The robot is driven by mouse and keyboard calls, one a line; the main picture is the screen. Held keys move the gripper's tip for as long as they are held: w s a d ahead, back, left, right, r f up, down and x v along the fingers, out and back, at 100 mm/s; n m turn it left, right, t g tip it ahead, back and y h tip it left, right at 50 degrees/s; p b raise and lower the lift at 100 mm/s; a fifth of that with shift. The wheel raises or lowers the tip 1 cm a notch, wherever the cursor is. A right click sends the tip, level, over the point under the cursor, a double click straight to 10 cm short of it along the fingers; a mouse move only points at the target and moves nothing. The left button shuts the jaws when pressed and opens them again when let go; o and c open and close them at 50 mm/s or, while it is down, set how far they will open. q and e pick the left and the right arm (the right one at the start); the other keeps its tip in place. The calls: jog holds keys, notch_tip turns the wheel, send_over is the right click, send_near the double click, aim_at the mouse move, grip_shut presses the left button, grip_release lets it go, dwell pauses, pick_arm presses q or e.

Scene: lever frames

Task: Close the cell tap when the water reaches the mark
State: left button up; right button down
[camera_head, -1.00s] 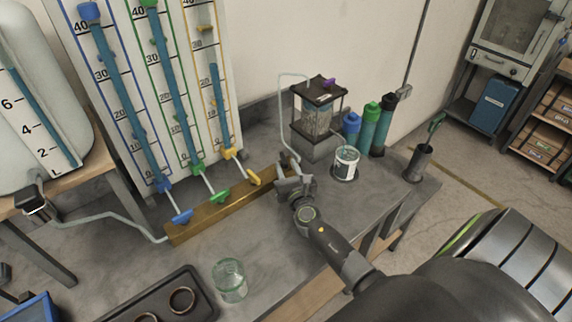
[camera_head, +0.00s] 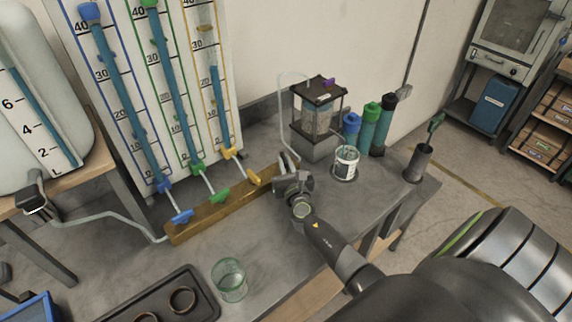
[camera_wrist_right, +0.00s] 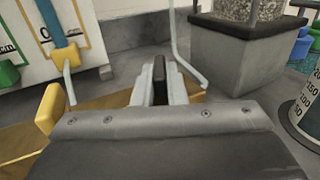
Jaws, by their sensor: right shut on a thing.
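The cell (camera_head: 317,118) is a clear-walled box with a dark lid, a purple knob and grainy grey filling, on a grey block. Its water level and mark are too small to tell. A thin clear tube (camera_head: 281,110) runs by it down to the far end of the brass manifold (camera_head: 212,219). My right gripper (camera_head: 288,164) is at that end. In the right wrist view my right gripper (camera_wrist_right: 160,88) is shut on a dark upright tap handle (camera_wrist_right: 159,70). The tap's body is hidden behind the gripper. My left gripper is not in view.
Blue (camera_head: 182,216), green (camera_head: 219,194) and yellow (camera_head: 254,177) levers sit along the manifold below the scaled tubes. A glass beaker (camera_head: 229,280) and a dark tray (camera_head: 165,300) are at the front.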

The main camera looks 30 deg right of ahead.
jog(key=shift+a+m+h, duration=0.2)
jog(key=shift+m+h, duration=0.1)
jog(key=shift+h, duration=0.1)
jog(key=shift+w+m+g+h, duration=0.1)
jog(key=shift+m+g+h, duration=0.7)
jog(key=shift+h, duration=0.3)
jog(key=c, duration=1.5)
grip_release()
jog(key=shift+o, duration=0.2)
jog(key=shift+a, duration=0.1)
